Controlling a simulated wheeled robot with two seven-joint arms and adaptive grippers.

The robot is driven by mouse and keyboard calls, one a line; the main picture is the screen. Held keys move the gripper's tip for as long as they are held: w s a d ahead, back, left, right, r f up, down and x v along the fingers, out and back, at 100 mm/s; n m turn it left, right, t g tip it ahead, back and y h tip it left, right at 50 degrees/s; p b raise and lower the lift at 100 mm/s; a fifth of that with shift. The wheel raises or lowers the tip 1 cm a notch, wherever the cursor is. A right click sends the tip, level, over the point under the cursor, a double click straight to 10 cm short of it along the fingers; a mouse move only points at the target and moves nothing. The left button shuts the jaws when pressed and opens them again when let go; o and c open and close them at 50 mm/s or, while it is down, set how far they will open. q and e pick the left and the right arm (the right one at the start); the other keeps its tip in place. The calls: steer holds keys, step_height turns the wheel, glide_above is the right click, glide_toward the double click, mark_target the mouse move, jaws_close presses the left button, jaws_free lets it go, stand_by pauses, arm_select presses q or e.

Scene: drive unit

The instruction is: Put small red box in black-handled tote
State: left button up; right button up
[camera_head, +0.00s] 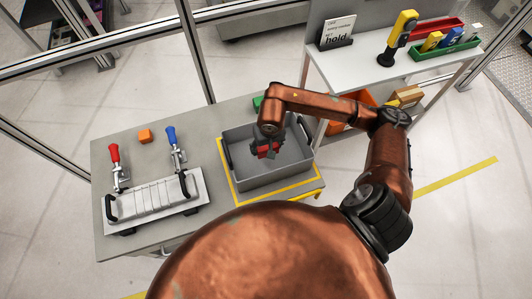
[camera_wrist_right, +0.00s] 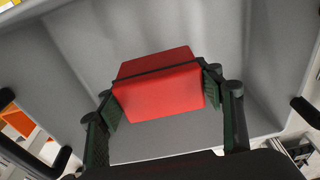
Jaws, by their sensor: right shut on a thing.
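The small red box (camera_wrist_right: 158,90) is held between the fingers of my right gripper (camera_wrist_right: 160,100) in the right wrist view. In the head view the red box (camera_head: 267,151) shows under my right gripper (camera_head: 266,148), over the inside of the grey tote (camera_head: 262,180). The tote has black handles and stands on the grey table. Its grey inside (camera_wrist_right: 80,60) fills the background of the right wrist view. I cannot tell whether the box touches the tote floor. My left gripper is not in view.
Left of the tote are a metal fixture (camera_head: 155,203) with black handles, a red-handled clamp (camera_head: 116,165), a blue-handled clamp (camera_head: 174,150) and an orange block (camera_head: 145,136). Yellow tape (camera_head: 233,187) borders the tote. A white side table (camera_head: 375,72) holds a yellow tool (camera_head: 402,30) and bins.

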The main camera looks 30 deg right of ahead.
mark_target(268, 147)
step_height(268, 147, down, 2)
steer(key=shift+f, duration=0.15)
step_height(268, 147, down, 3)
steer(key=shift+r, duration=0.2)
steer(key=shift+f+b, duration=0.2)
steer(key=shift+b, duration=0.25)
steer(key=o, duration=1)
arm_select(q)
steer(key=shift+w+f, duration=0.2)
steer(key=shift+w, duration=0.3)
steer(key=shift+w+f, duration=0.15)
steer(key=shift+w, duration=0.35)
arm_select(e)
steer(key=o, duration=0.4)
steer(key=shift+r, duration=0.15)
steer(key=shift+r+p, duration=0.3)
steer(key=shift+p, duration=0.05)
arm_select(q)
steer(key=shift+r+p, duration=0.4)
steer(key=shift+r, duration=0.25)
arm_select(e)
steer(key=r, duration=0.3)
steer(key=s+r, duration=0.1)
steer(key=r, duration=0.7)
steer(key=shift+s+a+r, duration=0.2)
steer(key=shift+s+a, duration=0.05)
steer(key=shift+s, duration=0.15)
